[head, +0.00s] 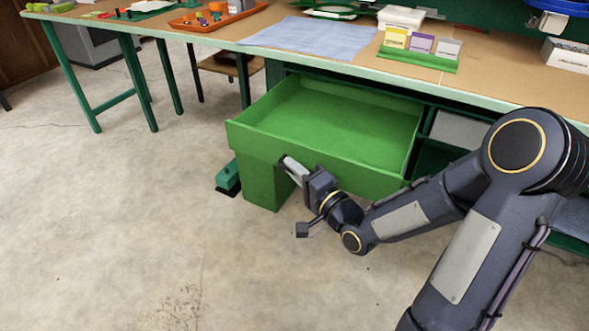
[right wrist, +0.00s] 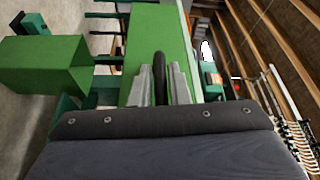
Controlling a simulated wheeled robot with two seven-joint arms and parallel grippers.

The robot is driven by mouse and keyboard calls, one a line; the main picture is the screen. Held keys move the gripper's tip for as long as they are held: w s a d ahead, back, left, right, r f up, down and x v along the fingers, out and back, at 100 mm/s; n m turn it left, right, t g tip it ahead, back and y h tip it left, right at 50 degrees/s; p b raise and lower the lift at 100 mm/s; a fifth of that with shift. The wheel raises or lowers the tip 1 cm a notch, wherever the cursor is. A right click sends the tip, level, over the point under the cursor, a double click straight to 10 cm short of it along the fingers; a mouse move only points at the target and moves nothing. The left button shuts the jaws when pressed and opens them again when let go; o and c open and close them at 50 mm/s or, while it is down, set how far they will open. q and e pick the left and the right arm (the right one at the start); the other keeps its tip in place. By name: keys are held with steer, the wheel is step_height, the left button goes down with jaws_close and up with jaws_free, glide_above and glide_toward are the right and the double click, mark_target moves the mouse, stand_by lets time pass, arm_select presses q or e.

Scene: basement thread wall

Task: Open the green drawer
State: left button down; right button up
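The green drawer (head: 340,125) is pulled well out from under the workbench, and its inside looks empty. Its green front (right wrist: 150,30) also shows in the right wrist view, with a dark bar handle (right wrist: 160,72) on it. My right gripper (head: 289,165) is at the drawer front. In the right wrist view its two grey fingers (right wrist: 161,90) lie close on either side of the handle and appear shut on it. The handle is hidden in the head view. My left gripper is not in view.
A green box-shaped block (head: 262,182) is below the drawer's left front corner; I cannot tell whether it is attached. The workbench top (head: 500,75) holds a blue cloth (head: 310,38), a card stand (head: 418,58) and an orange tray (head: 190,22). The floor (head: 120,230) at left is clear.

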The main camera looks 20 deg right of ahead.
steer(key=shift+o, duration=1.4)
steer(key=p+v, duration=0.1)
steer(key=v, duration=0.6)
steer(key=shift+s, duration=0.4)
steer(key=shift+d+f, duration=0.1)
